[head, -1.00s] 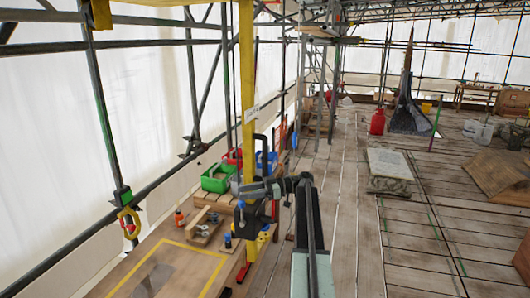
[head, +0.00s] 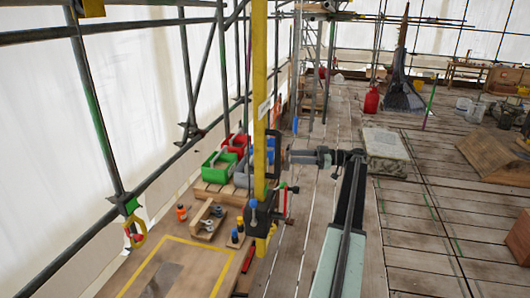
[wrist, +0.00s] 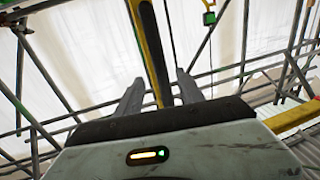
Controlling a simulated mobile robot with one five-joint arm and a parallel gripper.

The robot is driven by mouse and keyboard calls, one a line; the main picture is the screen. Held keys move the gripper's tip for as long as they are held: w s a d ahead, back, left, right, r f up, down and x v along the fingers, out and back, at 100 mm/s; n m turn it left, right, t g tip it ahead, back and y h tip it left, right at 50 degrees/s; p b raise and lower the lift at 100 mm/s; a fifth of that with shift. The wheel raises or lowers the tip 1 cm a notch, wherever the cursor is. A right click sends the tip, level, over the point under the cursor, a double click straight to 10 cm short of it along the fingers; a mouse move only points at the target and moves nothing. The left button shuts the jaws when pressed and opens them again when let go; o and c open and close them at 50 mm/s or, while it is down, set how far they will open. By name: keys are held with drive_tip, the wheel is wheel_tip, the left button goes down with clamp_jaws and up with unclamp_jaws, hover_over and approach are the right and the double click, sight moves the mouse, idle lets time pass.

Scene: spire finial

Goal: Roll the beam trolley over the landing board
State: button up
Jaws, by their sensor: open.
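A yellow board outline (head: 180,243) marks the bench at the lower left and looks like the landing board. A dark patch lies inside it. A yellow block (head: 91,8) sits at the dark rail at the top left, cut by the frame edge; I cannot tell whether it is the beam trolley. My gripper (head: 291,157) is just right of the upright yellow post (head: 260,100) in the head view. In the wrist view my gripper (wrist: 160,90) is open, its two fingers apart. A yellow and black bar (wrist: 150,45) shows between them; I cannot tell its distance.
A green bin (head: 219,166) and other coloured bins stand behind the bench. A black clamp-like fitting (head: 262,213) is by the post's foot. Scaffold tubes run along the left.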

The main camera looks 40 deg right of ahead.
sight(278, 156)
drive_tip(key=x, duration=0.8)
drive_tip(key=shift+s, duration=0.15)
clamp_jaws()
idle(1.2)
